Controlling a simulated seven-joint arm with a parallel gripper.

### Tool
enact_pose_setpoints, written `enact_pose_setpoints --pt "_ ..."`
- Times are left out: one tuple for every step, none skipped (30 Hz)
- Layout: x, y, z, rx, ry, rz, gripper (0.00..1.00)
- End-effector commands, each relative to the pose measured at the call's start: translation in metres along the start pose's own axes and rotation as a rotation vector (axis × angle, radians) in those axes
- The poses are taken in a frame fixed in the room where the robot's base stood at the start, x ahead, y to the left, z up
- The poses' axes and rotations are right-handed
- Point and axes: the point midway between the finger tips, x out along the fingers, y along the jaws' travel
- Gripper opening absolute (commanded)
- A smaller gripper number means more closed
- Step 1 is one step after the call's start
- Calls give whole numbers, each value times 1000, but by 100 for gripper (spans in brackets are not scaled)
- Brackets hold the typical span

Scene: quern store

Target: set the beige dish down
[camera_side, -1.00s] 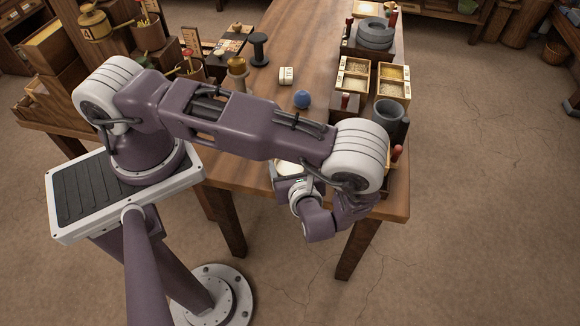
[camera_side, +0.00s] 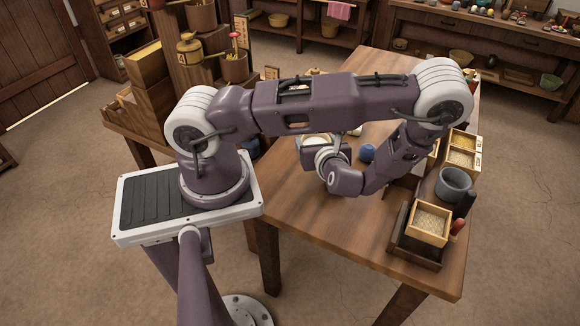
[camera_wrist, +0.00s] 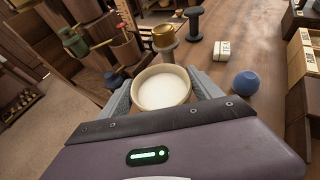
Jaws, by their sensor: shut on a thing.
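The beige dish (camera_wrist: 163,87), round with a pale inside, sits between the two grey fingers of my gripper (camera_wrist: 160,92) in the wrist view. The fingers are shut on its sides. In the side view, the dish (camera_side: 316,141) shows only in part behind my wrist, over the wooden table (camera_side: 345,225). I cannot tell whether its underside touches the table top.
A blue ball-like thing (camera_wrist: 245,84) stands to the right of the dish. Beyond are a gold cup (camera_wrist: 164,37), a black spool (camera_wrist: 194,23) and a white block (camera_wrist: 222,50). Trays and a grey mortar (camera_side: 454,185) line the table's right side. The near table is clear.

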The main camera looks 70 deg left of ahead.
Motion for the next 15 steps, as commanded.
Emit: enact_pose_setpoints --pt "20 18 8 -6 -2 40 27" --pt "31 28 11 -14 -2 58 27" --pt "43 40 15 -23 -2 80 27" --pt "50 49 17 -31 -1 94 27" --pt "56 56 18 -36 -1 106 27" --pt "62 64 20 -44 -1 120 27" --pt "66 69 20 -48 -1 128 27" --pt "68 73 20 -52 -1 135 27" --pt "72 76 18 -55 -1 140 27" --pt "74 78 14 -57 -1 143 27" --pt "78 79 8 -58 -1 145 27" --pt "82 80 -2 -57 -1 146 27" --pt "85 79 -9 -57 -1 145 27" --pt "88 79 -16 -58 0 144 27" --pt "91 79 -23 -59 0 143 27"
